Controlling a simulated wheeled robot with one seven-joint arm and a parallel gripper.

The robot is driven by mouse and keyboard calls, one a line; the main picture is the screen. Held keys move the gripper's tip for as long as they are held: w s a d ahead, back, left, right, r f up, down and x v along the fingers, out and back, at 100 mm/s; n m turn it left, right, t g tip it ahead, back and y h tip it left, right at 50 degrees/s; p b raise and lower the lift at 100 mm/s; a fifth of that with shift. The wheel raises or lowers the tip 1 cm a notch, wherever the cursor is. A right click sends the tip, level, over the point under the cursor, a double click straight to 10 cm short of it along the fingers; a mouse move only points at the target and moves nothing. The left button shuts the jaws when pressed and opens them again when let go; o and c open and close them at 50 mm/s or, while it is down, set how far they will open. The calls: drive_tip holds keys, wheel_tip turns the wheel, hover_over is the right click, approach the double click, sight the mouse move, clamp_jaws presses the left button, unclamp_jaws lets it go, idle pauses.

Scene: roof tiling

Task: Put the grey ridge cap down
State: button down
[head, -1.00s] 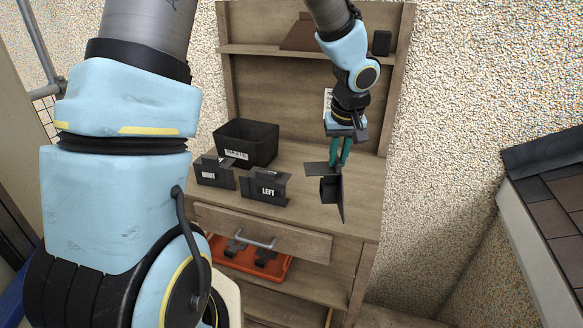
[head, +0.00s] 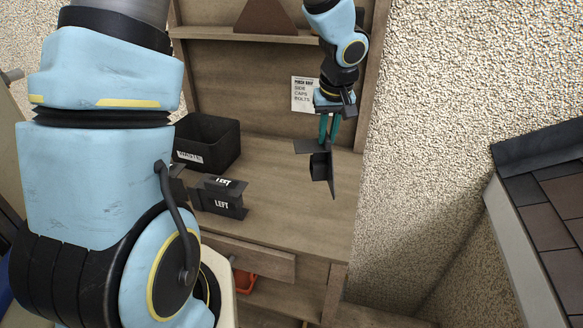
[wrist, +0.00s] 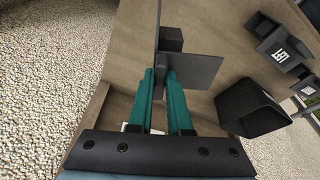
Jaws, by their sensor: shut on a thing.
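The grey ridge cap (head: 321,166) is a dark angled piece with flat plates and a small block. My gripper (head: 328,138) is shut on it, with teal fingers pointing down at its upper edge. The cap hangs over the right part of the wooden bench top (head: 275,205); I cannot tell whether it touches the wood. In the wrist view the cap (wrist: 193,70) sits between and beyond the fingertips (wrist: 165,78), with the bench behind it.
A black bin (head: 207,143) stands at the back left of the bench. A dark bracket marked LEFT (head: 220,197) stands before it, with another partly hidden behind my arm. A paper list (head: 302,94) hangs on the back panel. The bench middle is clear. A tiled roof (head: 545,195) is at right.

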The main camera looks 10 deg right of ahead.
sight(325, 163)
drive_tip(key=x, duration=0.3)
drive_tip(key=s+b+x, duration=0.1)
drive_tip(key=x, duration=0.2)
drive_tip(key=s+x, duration=0.1)
drive_tip(key=x, duration=0.2)
drive_tip(key=shift+s+a+f, duration=0.1)
drive_tip(key=shift+s+f, duration=0.05)
drive_tip(key=shift+f, duration=0.3)
drive_tip(key=c, duration=0.8)
unclamp_jaws()
drive_tip(key=shift+c, duration=0.2)
drive_tip(key=p+v, duration=0.1)
drive_tip(key=v, duration=1.1)
drive_tip(key=shift+p, duration=0.4)
